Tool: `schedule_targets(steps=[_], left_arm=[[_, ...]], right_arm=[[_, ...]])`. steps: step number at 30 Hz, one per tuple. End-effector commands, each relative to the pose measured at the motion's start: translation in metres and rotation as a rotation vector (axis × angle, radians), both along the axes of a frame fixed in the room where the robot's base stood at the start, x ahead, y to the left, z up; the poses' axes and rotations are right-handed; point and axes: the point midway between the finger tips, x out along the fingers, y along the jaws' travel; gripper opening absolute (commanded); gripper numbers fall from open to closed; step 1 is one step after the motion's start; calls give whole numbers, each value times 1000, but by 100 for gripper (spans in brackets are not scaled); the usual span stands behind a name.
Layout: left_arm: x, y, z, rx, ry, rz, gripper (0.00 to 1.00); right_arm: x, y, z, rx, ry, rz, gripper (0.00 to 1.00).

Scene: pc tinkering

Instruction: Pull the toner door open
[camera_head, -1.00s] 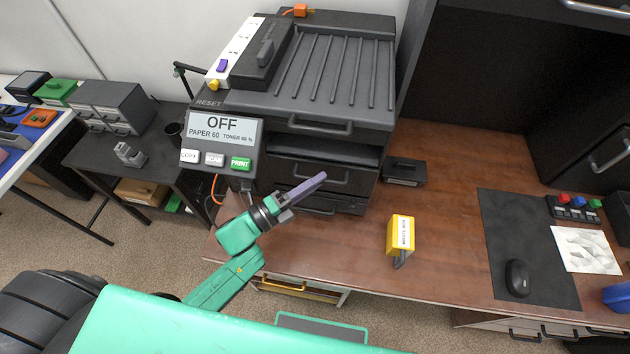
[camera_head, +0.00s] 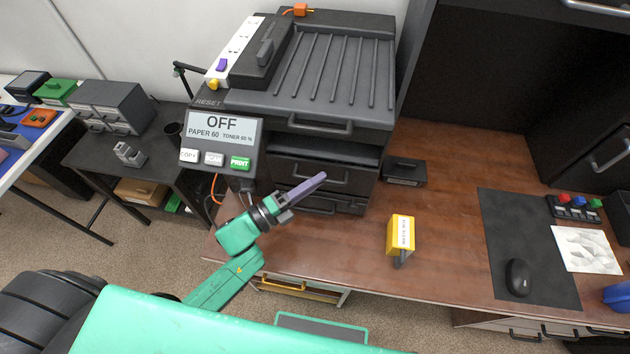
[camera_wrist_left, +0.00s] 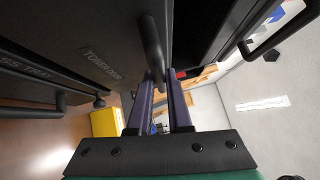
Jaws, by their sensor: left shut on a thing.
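The toner door (camera_wrist_left: 100,62), a dark panel with its name lettered on it, fills the upper left of the left wrist view. Its dark bar handle (camera_wrist_left: 152,48) runs down between the purple fingers of my left gripper (camera_wrist_left: 160,85), which are closed on it. In the head view the toner door (camera_head: 291,169) is on the front of the dark printer, below the paper opening. It looks about flush with the printer front. My left gripper (camera_head: 317,179) is in front of it and hides part of the door and handle. My right gripper is not in view.
A panel reading OFF (camera_head: 221,130) stands left of my gripper. A tray front (camera_head: 345,205) is below the door. A yellow box (camera_head: 400,234) and a black box (camera_head: 404,172) sit to the right on the wooden desk (camera_head: 440,220), with bare desk between.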

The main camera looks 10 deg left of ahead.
Motion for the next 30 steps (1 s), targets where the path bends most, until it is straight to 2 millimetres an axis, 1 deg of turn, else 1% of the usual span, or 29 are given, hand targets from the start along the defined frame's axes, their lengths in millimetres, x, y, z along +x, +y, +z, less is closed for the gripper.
schedule_targets(steps=[5,8,11,18,21,25,30], left_arm=[[-4,1,-9,0,-43,3,0],[-9,1,-14,-1,-93,3,0],[-15,1,-20,-1,-157,3,0],[-30,1,-34,-1,-338,3,0],[-35,0,-37,0,-412,2,0],[-40,1,-40,0,-491,3,0],[-45,0,-42,1,-489,1,0]], right_arm=[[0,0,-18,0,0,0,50],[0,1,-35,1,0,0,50],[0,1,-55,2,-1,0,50],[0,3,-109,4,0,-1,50],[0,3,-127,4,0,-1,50],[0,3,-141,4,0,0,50],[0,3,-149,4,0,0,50]])
